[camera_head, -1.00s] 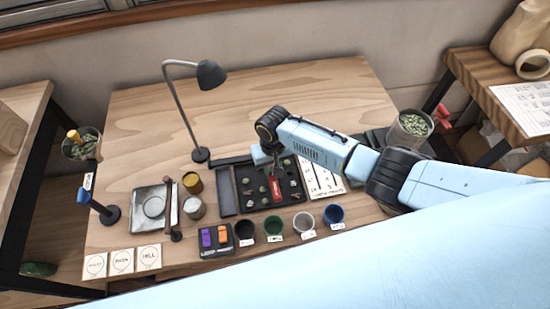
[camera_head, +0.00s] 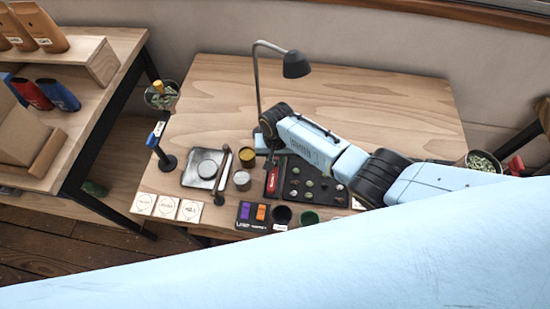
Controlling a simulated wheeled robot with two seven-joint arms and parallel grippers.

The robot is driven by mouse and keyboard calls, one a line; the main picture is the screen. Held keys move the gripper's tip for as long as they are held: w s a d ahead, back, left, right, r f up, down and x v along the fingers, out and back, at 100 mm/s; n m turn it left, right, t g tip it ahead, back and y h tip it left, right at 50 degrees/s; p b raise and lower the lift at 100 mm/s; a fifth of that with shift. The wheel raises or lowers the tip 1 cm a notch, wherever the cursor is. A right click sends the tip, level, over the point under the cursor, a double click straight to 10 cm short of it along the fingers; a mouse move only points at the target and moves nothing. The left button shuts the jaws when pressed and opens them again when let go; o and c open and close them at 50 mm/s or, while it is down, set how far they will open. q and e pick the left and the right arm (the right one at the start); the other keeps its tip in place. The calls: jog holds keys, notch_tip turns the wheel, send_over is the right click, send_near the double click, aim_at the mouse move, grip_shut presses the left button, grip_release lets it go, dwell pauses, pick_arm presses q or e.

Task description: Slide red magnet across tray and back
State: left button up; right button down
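The black tray (camera_head: 320,203) lies on the wooden table and holds several small dark and pale lumps. The red magnet (camera_head: 271,182) is at the tray's left end. My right gripper (camera_head: 271,162) comes in from the right and reaches down to the top of the magnet. Its fingers appear closed on it, though they are small and partly hidden by the wrist. My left gripper is not in view.
A desk lamp (camera_head: 294,66) stands behind the gripper. Left of the tray are a gold tin (camera_head: 247,155), a silver tin (camera_head: 242,180) and a metal scale (camera_head: 205,169).

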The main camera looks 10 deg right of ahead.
aim_at(275, 161)
jog(key=shift+a, duration=0.3)
jog(key=c, duration=1.3)
grip_release()
jog(key=shift+w, duration=0.1)
jog(key=shift+o, duration=0.2)
jog(key=shift+d+r, duration=0.1)
jog(key=shift+r, duration=0.1)
notch_tip(275, 161, up, 13)
jog(key=p, duration=0.3)
jog(key=shift+d, duration=0.2)
